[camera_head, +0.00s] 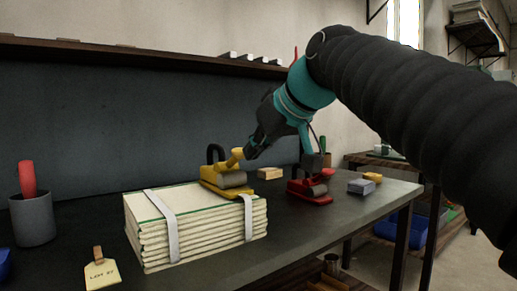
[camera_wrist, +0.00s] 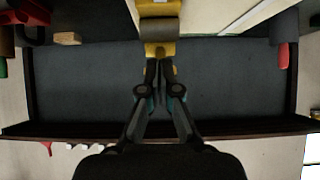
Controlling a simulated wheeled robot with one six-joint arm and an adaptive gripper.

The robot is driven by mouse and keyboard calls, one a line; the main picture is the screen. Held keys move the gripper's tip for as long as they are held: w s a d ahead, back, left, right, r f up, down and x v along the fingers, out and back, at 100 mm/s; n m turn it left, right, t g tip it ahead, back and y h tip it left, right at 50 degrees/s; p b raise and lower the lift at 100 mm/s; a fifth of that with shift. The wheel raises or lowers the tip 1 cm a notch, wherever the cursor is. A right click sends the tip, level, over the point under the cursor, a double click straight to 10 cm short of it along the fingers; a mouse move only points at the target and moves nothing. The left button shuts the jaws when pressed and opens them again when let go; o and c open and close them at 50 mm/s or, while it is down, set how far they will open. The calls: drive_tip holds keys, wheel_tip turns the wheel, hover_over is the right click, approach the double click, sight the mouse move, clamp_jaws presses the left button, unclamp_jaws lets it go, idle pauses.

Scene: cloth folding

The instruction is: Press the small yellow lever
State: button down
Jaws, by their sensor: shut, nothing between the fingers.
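A yellow tool (camera_head: 226,179) with a grey roller and a black handle sits on top of a strapped stack of folded cream cloth (camera_head: 180,240). Its small yellow lever (camera_head: 235,157) sticks up at a tilt on the right side. My gripper (camera_head: 249,151) is shut and empty, with its tips right at the lever's upper end. In the wrist view the closed fingertips (camera_wrist: 159,66) lie just below the yellow lever (camera_wrist: 160,48). I cannot tell whether they touch it.
A similar red tool (camera_head: 311,188) stands to the right on the dark table (camera_head: 300,235), with a yellow block (camera_head: 270,173) and a grey block (camera_head: 361,187) nearby. A grey cup (camera_head: 33,218) and a tag (camera_head: 101,274) are at the left. A shelf (camera_head: 130,54) runs above the back.

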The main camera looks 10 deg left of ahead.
drive_tip(key=p+v, duration=0.3)
drive_tip(key=v, duration=0.9)
drive_tip(key=shift+r, duration=0.45)
drive_tip(key=shift+a, duration=0.15)
idle(0.5)
drive_tip(key=w+a+r+h+p, duration=0.1)
drive_tip(key=w+a+r+p, duration=0.2)
drive_tip(key=a+r+p, duration=0.1)
drive_tip(key=shift+w+r+g+p, duration=0.3)
drive_tip(key=shift+r+p, duration=0.3)
drive_tip(key=shift+p, duration=0.65)
